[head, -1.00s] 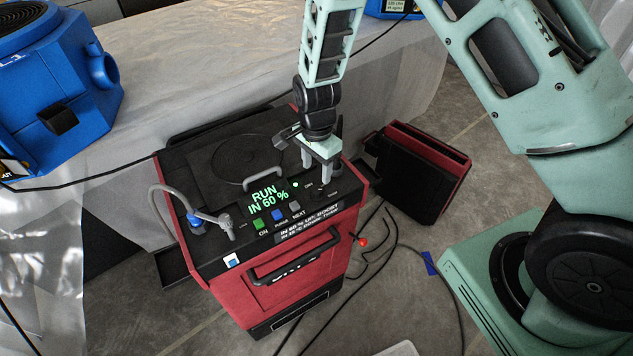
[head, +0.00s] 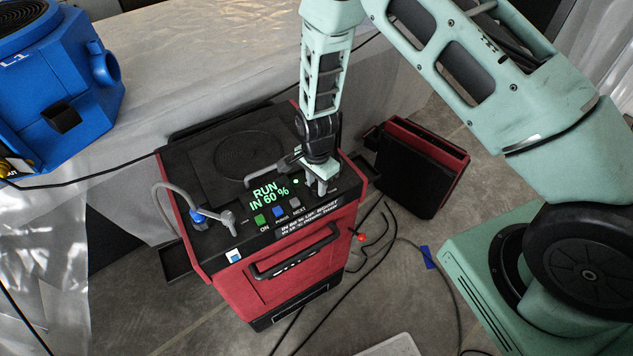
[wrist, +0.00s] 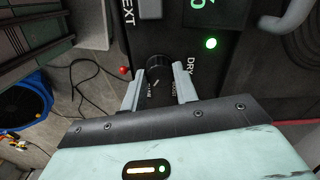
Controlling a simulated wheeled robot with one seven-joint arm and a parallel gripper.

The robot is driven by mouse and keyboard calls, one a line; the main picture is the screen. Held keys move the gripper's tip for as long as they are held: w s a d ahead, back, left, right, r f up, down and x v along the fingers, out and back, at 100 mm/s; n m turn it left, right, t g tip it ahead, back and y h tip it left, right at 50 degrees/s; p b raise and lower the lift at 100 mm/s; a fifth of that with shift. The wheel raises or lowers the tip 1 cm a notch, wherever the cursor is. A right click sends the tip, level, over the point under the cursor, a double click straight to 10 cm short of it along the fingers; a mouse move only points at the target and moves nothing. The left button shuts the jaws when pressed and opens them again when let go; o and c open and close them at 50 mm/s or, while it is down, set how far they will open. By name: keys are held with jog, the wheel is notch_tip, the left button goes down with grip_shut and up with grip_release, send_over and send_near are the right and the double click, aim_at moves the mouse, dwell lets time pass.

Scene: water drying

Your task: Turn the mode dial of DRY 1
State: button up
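The red machine with a black top (head: 205,165) stands upright, its green display (head: 268,192) reading "RUN IN 60 %". In the wrist view the black round mode dial (wrist: 159,66) sits on its panel beside the label "DRY" and a lit green lamp (wrist: 211,43). A label near it reads "BOOST"; another is partly hidden. My gripper (wrist: 158,72) is open, one finger on each side of the dial, with small gaps visible. In the head view my gripper (head: 322,182) is low over the panel's right part and hides the dial there.
Green, blue and grey buttons (head: 278,211) line the panel left of my gripper. A red-and-black case (head: 415,170) stands at right. Cables lie on the floor.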

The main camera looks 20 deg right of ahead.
jog(key=shift+c, duration=0.6)
jog(key=shift+n, duration=0.3)
jog(key=shift+f+n+b, duration=0.15)
jog(key=shift+n+b, duration=0.65)
jog(key=shift+b, duration=0.1)
jog(key=n+b, duration=0.2)
jog(key=n, duration=0.1)
jog(key=shift+n, duration=0.4)
jog(key=n+b, duration=0.2)
jog(key=n, duration=0.3)
jog(key=shift+n, duration=0.3)
jog(key=shift+r, duration=0.2)
jog(key=o, duration=1)
